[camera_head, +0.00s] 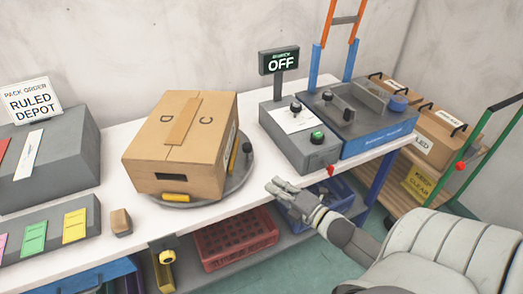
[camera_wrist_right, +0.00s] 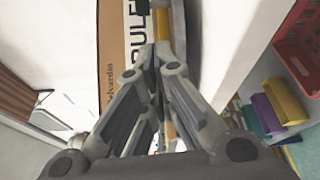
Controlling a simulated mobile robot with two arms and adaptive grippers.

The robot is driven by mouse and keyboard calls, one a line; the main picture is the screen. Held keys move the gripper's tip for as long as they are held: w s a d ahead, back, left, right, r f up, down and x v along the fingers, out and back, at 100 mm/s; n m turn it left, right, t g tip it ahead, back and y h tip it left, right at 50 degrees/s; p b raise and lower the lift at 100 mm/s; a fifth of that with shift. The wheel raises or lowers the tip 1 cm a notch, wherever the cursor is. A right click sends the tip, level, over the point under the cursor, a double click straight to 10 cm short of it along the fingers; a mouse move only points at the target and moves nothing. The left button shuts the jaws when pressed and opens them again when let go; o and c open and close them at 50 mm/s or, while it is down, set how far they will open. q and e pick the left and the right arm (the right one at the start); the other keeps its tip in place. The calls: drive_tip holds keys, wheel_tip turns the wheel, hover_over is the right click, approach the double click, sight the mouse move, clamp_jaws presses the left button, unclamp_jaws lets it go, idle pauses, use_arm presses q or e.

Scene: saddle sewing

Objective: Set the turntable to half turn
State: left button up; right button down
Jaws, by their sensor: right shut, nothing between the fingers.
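The turntable (camera_head: 236,184) is a grey disc on the white workbench. A cardboard box (camera_head: 184,140) marked D and C on top sits on it and hides most of the disc. My right gripper (camera_head: 271,185) is shut and empty, just right of the turntable over the bench's front edge. In the right wrist view my gripper (camera_wrist_right: 160,58) points toward the box (camera_wrist_right: 110,65) and a yellow strip. My left gripper is not in view.
A grey control box (camera_head: 300,140) with a dial and green button stands right of the turntable, below a sign (camera_head: 279,62) reading OFF. A small wooden block (camera_head: 121,222) lies front left. A red crate (camera_head: 236,238) is under the bench. A cart with boxes stands at right.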

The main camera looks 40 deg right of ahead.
drive_tip(key=w+a+n+g+h+p, duration=0.2)
drive_tip(key=a+n+h+p, duration=0.1)
drive_tip(key=a+n+h, duration=0.25)
drive_tip(key=n+g+h+p, duration=0.2)
drive_tip(key=n+g+h, duration=0.1)
drive_tip(key=h, duration=0.1)
approach(247, 153)
drive_tip(key=x, duration=0.6)
drive_tip(key=shift+w+d+f+p, duration=0.15)
drive_tip(key=shift+f+p, duration=0.25)
drive_tip(key=shift+f, duration=0.05)
